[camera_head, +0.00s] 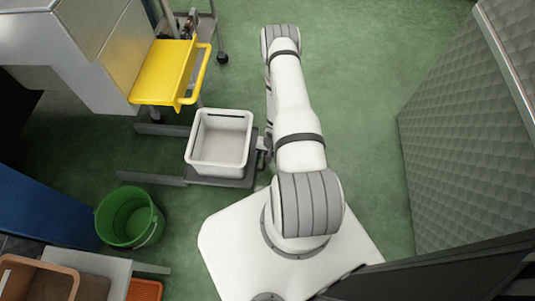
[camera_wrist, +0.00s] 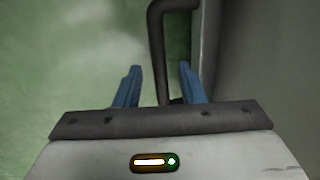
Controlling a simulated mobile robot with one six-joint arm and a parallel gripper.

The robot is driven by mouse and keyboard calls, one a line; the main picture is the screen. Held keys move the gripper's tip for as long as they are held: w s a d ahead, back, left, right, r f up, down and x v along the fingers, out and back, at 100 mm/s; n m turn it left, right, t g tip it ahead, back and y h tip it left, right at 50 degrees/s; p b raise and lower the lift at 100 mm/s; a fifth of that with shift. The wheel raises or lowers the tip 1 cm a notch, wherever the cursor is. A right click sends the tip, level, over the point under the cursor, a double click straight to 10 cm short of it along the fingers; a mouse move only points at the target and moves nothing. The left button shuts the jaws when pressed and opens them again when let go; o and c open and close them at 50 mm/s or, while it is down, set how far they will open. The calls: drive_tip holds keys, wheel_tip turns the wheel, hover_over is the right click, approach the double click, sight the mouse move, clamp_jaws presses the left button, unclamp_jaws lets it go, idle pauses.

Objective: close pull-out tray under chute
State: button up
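The pull-out tray (camera_head: 207,181) is a dark grey plate on low rails, sticking out to the right in the head view. A white open bin (camera_head: 222,169), seemingly empty, stands on it. The chute is probably the yellow piece (camera_head: 163,72) on the grey machine, up and left of the tray. In the wrist view, a dark bent handle bar (camera_wrist: 158,45) runs between the two blue fingers of my gripper (camera_wrist: 160,75). The fingers are open, with gaps visible beside the bar. In the head view my arm mostly hides the gripper, at the tray's right side.
A green bucket (camera_head: 129,217) stands left of the tray's front. A brown crate (camera_head: 40,275) and an orange one (camera_head: 145,290) are lower left. A trolley (camera_head: 205,25) stands behind the yellow piece. A grey patterned panel (camera_head: 470,150) bounds the right; green floor between is clear.

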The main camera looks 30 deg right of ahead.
drive_tip(key=shift+c, duration=0.3)
clamp_jaws()
idle(0.3)
